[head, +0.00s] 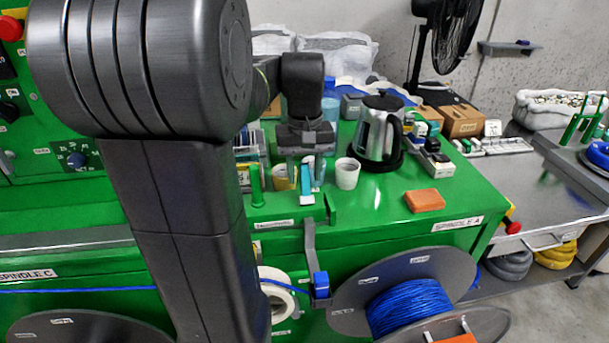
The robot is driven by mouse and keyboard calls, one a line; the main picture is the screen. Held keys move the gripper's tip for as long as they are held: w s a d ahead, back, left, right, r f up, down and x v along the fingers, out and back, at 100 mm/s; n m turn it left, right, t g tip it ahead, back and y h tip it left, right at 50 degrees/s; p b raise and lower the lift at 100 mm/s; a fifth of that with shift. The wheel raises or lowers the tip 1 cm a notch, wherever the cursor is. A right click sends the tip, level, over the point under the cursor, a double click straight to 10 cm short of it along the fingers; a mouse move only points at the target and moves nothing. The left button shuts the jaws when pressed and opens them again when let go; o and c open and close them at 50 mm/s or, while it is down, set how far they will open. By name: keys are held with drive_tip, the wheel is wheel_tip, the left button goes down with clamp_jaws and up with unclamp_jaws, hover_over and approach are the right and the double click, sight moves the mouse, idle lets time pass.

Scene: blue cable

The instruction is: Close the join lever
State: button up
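My gripper (306,150) hangs from the dark wrist over the green bench top, left of the kettle. Its fingers point down among small yellow, white and light blue items, and I cannot tell whether they are open or shut. I cannot make out for sure which part is the join lever. A short green upright piece (256,186) stands left of the gripper. A grey bent arm (310,246) comes down over the bench's front edge, with a blue block (321,284) at its lower end. My large arm link hides much of the bench on the left.
A steel kettle (378,132), a white cup (347,173) and an orange block (424,200) stand on the green bench (385,215). A reel of blue cable (408,306) is at the front. A blue cable (90,289) runs along the front left.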

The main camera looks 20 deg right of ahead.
drive_tip(key=shift+f, duration=0.65)
clamp_jaws()
